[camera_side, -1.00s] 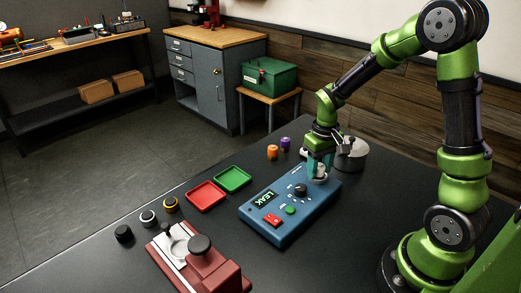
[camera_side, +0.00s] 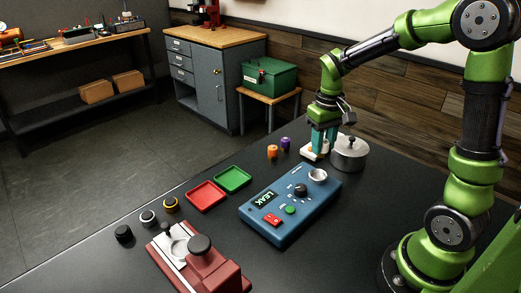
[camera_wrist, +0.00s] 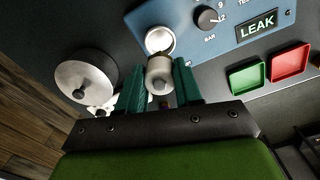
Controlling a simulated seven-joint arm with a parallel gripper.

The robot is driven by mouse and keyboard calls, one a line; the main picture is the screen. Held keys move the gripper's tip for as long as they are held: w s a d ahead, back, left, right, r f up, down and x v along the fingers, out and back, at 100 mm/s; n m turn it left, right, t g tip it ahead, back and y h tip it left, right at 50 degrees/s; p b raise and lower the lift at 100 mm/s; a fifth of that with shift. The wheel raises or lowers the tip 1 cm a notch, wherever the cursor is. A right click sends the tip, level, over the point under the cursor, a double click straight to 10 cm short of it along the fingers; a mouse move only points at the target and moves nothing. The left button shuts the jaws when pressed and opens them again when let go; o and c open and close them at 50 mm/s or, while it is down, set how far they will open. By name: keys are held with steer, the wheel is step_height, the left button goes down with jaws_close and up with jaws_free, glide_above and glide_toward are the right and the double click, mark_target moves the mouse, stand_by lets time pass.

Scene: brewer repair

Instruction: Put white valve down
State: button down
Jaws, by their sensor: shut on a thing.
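The white valve (camera_wrist: 160,76) is a pale cylinder between the teal fingers of my gripper (camera_side: 323,141), which is shut on it in the wrist view. In the side view the fingers largely hide the valve. My gripper is behind the blue tester (camera_side: 290,205), by a low white piece (camera_side: 308,153) on the table. I cannot tell whether the valve touches anything below it. The tester's round white socket (camera_side: 318,175) looks empty, and its display (camera_side: 265,199) reads LEAK.
A lidded metal pot (camera_side: 349,154) stands close to the right of my gripper. Orange (camera_side: 272,152) and purple (camera_side: 286,143) valves stand to its left. Red (camera_side: 206,196) and green (camera_side: 233,179) trays lie left of the tester, with a dark red device (camera_side: 200,268) in front.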

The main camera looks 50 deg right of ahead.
steer(key=w+a+f+n, duration=0.1)
steer(key=w+a+n, duration=0.2)
steer(key=w+a, duration=0.8)
steer(key=w+a+f+n, duration=0.1)
steer(key=w+a+n, duration=0.2)
steer(key=w+a, duration=0.85)
steer(key=f, duration=0.3)
steer(key=s+a+f, duration=0.1)
steer(key=f, duration=0.2)
steer(key=s+a+f, duration=0.1)
steer(key=f, duration=0.2)
steer(key=shift+s+f, duration=0.25)
steer(key=shift+f, duration=0.15)
steer(key=shift+f, duration=0.15)
steer(key=c, duration=0.8)
jaws_free()
steer(key=shift+o, duration=0.2)
